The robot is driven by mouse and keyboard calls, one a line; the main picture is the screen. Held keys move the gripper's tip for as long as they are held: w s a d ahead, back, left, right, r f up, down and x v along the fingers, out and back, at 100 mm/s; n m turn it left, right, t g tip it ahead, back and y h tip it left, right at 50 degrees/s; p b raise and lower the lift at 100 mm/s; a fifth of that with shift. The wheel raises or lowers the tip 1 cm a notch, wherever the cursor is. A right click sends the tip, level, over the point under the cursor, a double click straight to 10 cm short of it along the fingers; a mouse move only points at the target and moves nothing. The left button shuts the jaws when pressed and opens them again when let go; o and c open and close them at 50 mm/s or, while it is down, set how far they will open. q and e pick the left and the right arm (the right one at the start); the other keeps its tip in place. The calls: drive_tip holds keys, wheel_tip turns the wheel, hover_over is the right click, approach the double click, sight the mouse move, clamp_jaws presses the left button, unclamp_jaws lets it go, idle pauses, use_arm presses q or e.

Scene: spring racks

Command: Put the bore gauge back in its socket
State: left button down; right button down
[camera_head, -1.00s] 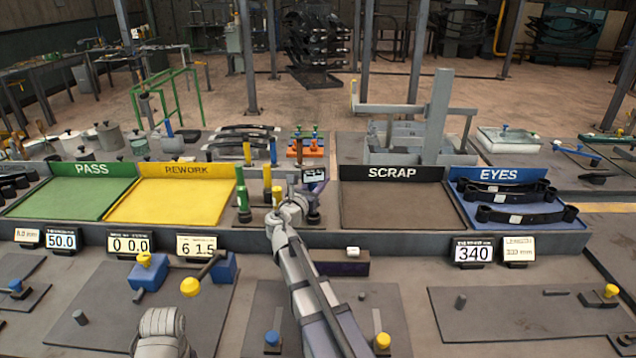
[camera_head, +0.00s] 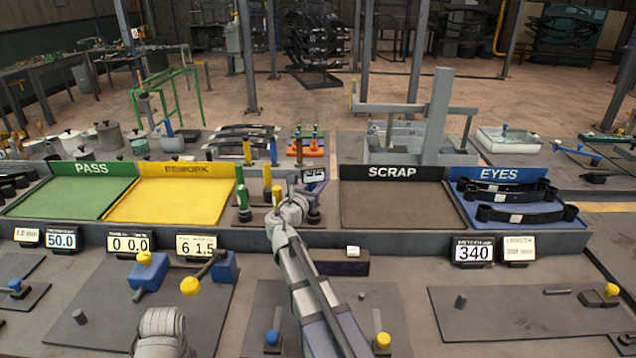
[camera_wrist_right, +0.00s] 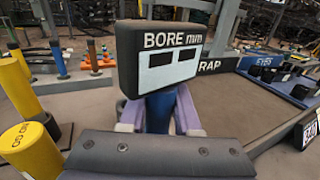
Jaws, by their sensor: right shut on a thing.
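The bore gauge (camera_head: 314,176) has a dark head with a white display and stands upright at the gauge stand between the yellow and SCRAP trays. In the right wrist view its head (camera_wrist_right: 172,58) reads "BORE mm", with a blue neck below. My right gripper (camera_head: 308,194) is shut on the gauge just below the head; its purple fingers (camera_wrist_right: 158,112) flank the neck. The gauge's lower end and its socket are hidden behind my gripper and wrist, so I cannot tell whether it is seated. Only a grey part of my left arm shows at the bottom left.
Green and yellow plug gauges (camera_head: 241,195) stand close to the left of my right gripper. The yellow REWORK tray (camera_head: 170,203) lies left and the SCRAP tray (camera_head: 395,207) right, both empty. A dark block (camera_head: 340,264) sits in front, beside my right forearm.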

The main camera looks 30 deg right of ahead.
drive_tip(key=shift+f+b, duration=1.15)
drive_tip(key=shift+f, duration=0.1)
unclamp_jaws()
idle(0.6)
drive_tip(key=v, duration=1.1)
idle(1.4)
drive_tip(key=shift+r, duration=0.1)
drive_tip(key=shift+r, duration=0.1)
idle(0.3)
